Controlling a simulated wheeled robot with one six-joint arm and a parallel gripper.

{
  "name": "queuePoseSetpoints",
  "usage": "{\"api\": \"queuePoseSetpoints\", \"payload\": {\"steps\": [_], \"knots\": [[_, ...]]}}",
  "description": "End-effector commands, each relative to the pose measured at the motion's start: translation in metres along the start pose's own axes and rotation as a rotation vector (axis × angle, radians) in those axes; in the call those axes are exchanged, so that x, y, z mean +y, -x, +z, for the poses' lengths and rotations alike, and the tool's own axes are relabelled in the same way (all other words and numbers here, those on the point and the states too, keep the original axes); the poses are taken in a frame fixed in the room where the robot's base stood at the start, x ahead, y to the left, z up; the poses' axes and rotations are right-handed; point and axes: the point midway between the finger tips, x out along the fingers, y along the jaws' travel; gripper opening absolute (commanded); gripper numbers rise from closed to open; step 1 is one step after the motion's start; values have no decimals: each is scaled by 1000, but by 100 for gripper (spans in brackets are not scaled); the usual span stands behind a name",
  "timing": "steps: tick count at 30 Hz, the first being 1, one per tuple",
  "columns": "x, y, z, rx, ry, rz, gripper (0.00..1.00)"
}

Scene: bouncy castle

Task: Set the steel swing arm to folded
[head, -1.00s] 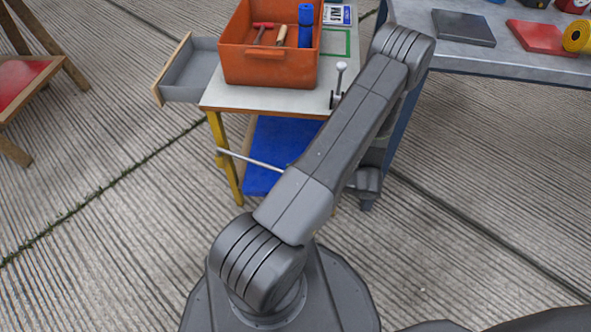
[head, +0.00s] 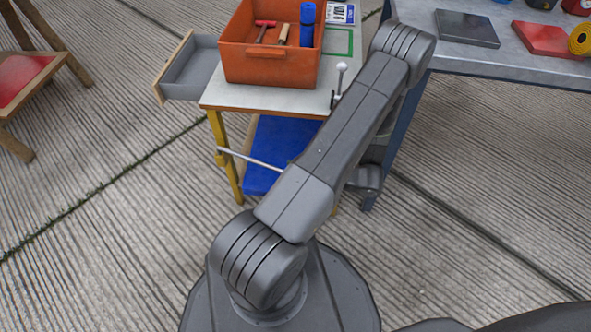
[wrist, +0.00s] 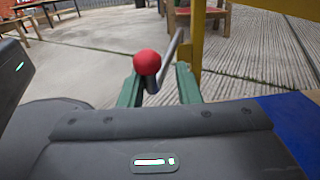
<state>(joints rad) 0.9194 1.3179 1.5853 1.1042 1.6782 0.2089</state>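The steel swing arm (head: 250,159) is a thin pale rod. It sticks out from the yellow leg of the cart, and its near end is hidden behind my arm in the head view. In the wrist view the steel rod (wrist: 172,50) runs from beside the yellow leg (wrist: 197,40) towards me and ends at a short stem with a red ball knob (wrist: 147,63). My gripper (wrist: 158,82) has its two green fingers apart. The knob and stem show between the fingers, nearer the left one; I cannot tell whether they touch. The gripper is hidden in the head view.
The cart top (head: 215,97) carries an orange bin (head: 265,68) with tools, and a grey drawer (head: 190,72) stands open at its left. A blue lower shelf (head: 268,140) is close by. A grey workbench (head: 520,66) stands at right.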

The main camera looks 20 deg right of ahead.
Motion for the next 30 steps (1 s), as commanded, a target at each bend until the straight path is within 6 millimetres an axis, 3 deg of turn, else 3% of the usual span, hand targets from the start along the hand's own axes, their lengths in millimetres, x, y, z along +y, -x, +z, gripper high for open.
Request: {"api": "queuePoseSetpoints", "payload": {"steps": [5, 18, 24, 30], "knots": [[-1, 21, 2, 1, 1, -5, 30], [0, 115, 1, 1, 0, -3, 30], [0, 134, 0, 1, -1, 0, 30], [0, 137, -1, 1, -1, 0, 30]]}}
